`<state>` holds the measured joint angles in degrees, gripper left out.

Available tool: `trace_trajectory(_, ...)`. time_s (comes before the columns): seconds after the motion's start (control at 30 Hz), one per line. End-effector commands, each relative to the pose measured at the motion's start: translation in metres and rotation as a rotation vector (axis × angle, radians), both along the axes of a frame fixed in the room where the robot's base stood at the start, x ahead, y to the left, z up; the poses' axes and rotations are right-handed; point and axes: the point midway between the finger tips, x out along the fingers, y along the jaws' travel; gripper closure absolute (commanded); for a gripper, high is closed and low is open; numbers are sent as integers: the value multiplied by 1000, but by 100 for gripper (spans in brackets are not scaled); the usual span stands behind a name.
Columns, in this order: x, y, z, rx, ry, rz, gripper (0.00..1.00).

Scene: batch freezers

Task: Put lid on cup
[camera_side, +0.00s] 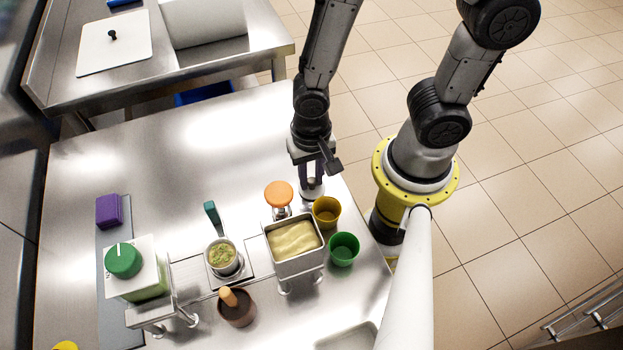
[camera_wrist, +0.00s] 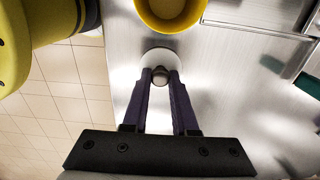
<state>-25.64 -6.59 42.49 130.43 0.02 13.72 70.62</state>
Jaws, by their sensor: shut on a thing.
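My gripper (camera_side: 312,182) points down near the right edge of the steel table. In the wrist view its two fingers (camera_wrist: 161,76) are shut on the knob of a small round metal lid (camera_wrist: 160,54). The lid also shows below the fingers in the side view (camera_side: 312,198); I cannot tell whether it touches the table. A yellow cup (camera_side: 326,213) stands close beside the lid, and its rim shows at the top of the wrist view (camera_wrist: 170,25). A green cup (camera_side: 344,250) stands nearer the camera. Which cup the lid fits is not clear.
A metal bin of pale cream (camera_side: 295,240) stands beside the cups, with an orange knob (camera_side: 279,194) behind it. Further left are a metal pot of green food (camera_side: 223,258), a brown pot (camera_side: 237,308) and a green-knobbed container (camera_side: 123,261). The table's back is clear.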

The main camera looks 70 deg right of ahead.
Motion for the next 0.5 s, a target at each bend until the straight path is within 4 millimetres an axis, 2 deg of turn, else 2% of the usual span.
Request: trace_trajectory(0.5, 1, 0, 85, 2, -5, 1, 100)
